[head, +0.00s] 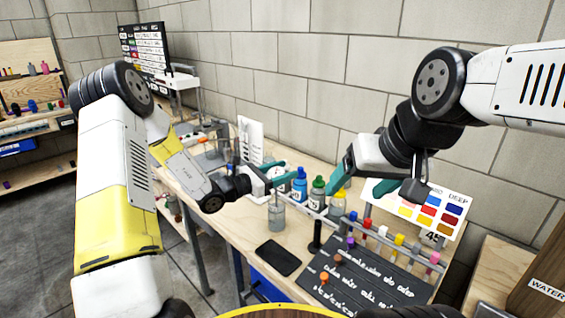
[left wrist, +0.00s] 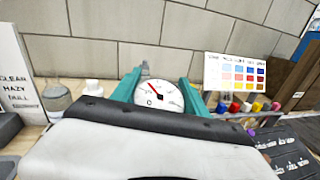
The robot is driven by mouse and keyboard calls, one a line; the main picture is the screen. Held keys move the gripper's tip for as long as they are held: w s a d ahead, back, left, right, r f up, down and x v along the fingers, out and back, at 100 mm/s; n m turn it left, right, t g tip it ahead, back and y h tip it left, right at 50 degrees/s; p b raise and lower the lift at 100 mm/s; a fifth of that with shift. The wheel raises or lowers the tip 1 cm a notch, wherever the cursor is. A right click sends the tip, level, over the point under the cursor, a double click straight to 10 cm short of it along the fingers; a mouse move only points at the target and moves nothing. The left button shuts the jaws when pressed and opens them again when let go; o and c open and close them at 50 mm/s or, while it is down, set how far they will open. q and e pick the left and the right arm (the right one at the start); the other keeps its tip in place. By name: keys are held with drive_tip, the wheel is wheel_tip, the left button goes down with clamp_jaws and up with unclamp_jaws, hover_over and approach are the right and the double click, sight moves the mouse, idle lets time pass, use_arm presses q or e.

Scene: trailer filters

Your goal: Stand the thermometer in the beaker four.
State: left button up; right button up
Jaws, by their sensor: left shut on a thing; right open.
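My left gripper (head: 282,174) is shut on the thermometer, whose round white dial with a red needle (left wrist: 158,98) sits between the teal fingers in the left wrist view. In the head view the dial is mostly hidden by the fingers. A small clear beaker (head: 277,218) with greyish contents stands on the bench right below this gripper. A thin stem seems to run down toward its mouth; I cannot tell whether the tip is inside. No number is readable on the beaker. My right gripper (head: 363,181) is open and empty, above the bench to the right.
Blue-capped (head: 299,186) and green-capped (head: 318,194) bottles stand behind and right of the beaker. A black slab (head: 278,257) lies in front. A dark lettered board (head: 365,275) and a row of coloured-capped tubes are at right, before a colour chart (head: 425,208). A white sign (head: 250,140) stands behind.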

sight(276, 191)
use_arm(q)
drive_tip(key=shift+f, duration=1.8)
drive_tip(key=o, duration=1.5)
drive_tip(key=shift+c, duration=0.2)
